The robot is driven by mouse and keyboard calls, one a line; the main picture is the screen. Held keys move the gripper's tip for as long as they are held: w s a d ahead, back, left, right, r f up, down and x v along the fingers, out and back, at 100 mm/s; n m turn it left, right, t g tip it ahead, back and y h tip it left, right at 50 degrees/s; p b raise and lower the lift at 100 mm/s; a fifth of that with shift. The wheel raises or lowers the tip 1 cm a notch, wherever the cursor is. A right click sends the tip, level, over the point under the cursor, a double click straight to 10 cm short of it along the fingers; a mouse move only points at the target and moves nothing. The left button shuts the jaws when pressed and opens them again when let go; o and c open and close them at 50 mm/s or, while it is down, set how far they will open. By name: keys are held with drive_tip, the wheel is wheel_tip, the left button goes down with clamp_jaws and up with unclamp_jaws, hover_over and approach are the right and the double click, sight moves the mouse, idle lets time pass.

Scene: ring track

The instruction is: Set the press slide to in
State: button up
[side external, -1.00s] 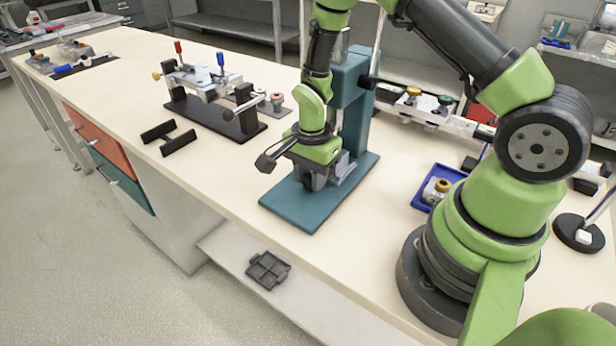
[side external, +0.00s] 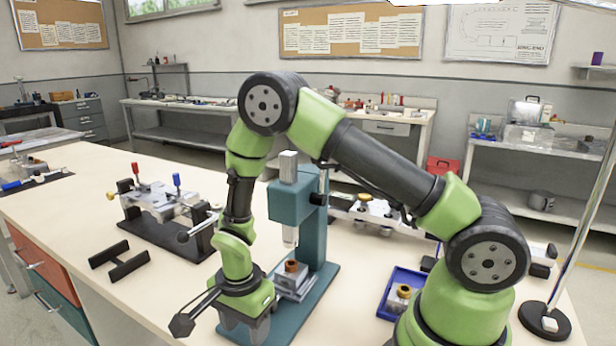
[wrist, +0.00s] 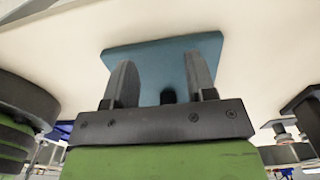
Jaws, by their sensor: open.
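The teal press (side external: 290,205) stands on its flat teal base plate, with a grey ram above. Its grey press slide (side external: 299,287) lies on the plate with an orange-brown ring-like part (side external: 291,267) on it below the ram. The slide appears at or near the column, partly hidden by my gripper. My gripper (side external: 250,332) points down over the front part of the plate, in front of the slide. In the wrist view, my gripper (wrist: 162,78) is open, with the teal base plate (wrist: 150,60) beyond the fingers. A small black knob (wrist: 167,97) shows between them; I cannot tell what it belongs to.
A blue tray (side external: 384,312) with a brass-topped part stands right of the press. The bench front left is clear.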

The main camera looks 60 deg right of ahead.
drive_tip(key=shift+a+r, duration=0.15)
drive_tip(key=shift+a, duration=0.8)
drive_tip(key=s+d+r+n+t, duration=0.1)
drive_tip(key=s+r+n, duration=0.4)
drive_tip(key=r, duration=0.8)
drive_tip(key=s+d+r+n+t+y, duration=0.1)
drive_tip(key=s+r+n+t, duration=0.3)
drive_tip(key=r, duration=1)
drive_tip(key=shift+s+d+r+n+t+y, duration=0.3)
drive_tip(key=shift+s+d+n, duration=0.4)
drive_tip(key=shift+s+n, duration=0.3)
drive_tip(key=shift+s, duration=0.1)
drive_tip(key=s+n, duration=0.1)
drive_tip(key=s, duration=0.1)
drive_tip(key=s+r+n+t, duration=0.1)
drive_tip(key=s+n, duration=0.1)
drive_tip(key=shift+t, duration=0.3)
